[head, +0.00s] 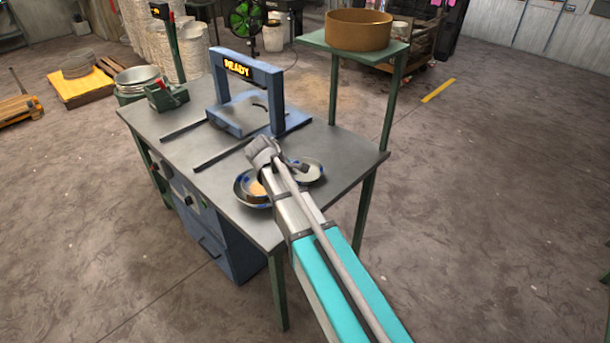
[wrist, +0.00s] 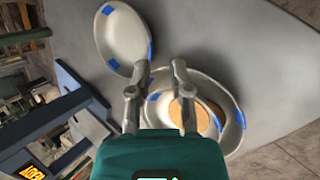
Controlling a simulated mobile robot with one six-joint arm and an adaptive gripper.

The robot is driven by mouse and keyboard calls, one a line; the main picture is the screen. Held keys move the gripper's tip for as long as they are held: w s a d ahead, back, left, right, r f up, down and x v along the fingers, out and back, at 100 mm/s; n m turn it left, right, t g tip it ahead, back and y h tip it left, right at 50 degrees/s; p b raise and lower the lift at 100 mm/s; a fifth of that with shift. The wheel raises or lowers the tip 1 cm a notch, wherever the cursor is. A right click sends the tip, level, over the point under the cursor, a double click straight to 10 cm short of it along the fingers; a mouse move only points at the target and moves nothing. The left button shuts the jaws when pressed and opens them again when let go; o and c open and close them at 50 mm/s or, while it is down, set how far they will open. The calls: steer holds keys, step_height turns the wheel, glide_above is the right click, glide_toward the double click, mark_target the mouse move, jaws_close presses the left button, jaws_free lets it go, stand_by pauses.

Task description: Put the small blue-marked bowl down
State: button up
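A shallow metal bowl with blue marks (wrist: 121,40) lies on the table at the upper left of the wrist view; in the head view it is the right one (head: 316,172). Beside it a wider blue-marked bowl (wrist: 237,104) has a smaller blue-marked bowl (wrist: 207,102) appearing nested in it, with a tan disc (wrist: 183,115) inside. In the head view my arm partly covers this pair (head: 241,188). My gripper (wrist: 160,64) is open, its fingers apart over the left rim of the nested pair. Whether a finger touches a rim is unclear.
The grey table (head: 228,207) carries a blue frame with a READY sign (head: 238,68) behind the bowls and two dark rails left of them. A brown round tub (head: 358,30) stands on a green stand at the back right. The table's right corner is clear.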

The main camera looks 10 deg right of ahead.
mark_target(307, 184)
steer(key=shift+w+a+r+n, duration=0.25)
steer(key=shift+w+a+n, duration=0.15)
steer(key=shift+w, duration=0.15)
steer(key=shift+w+a+r+n, duration=0.2)
steer(key=shift+w+a+n, duration=0.15)
steer(key=shift+w, duration=0.15)
steer(key=shift+d+f, duration=0.1)
steer(key=shift+b+x, duration=3.4)
steer(key=shift+x, duration=0.85)
steer(key=shift+w+d, duration=0.1)
steer(key=shift+w, duration=0.1)
steer(key=b+x, duration=0.3)
steer(key=shift+f, duration=0.2)
steer(key=shift+b+x, duration=0.55)
steer(key=shift+x, duration=0.3)
steer(key=shift+w+d+r, duration=0.1)
steer(key=shift+r, duration=0.05)
steer(key=shift+c, duration=0.2)
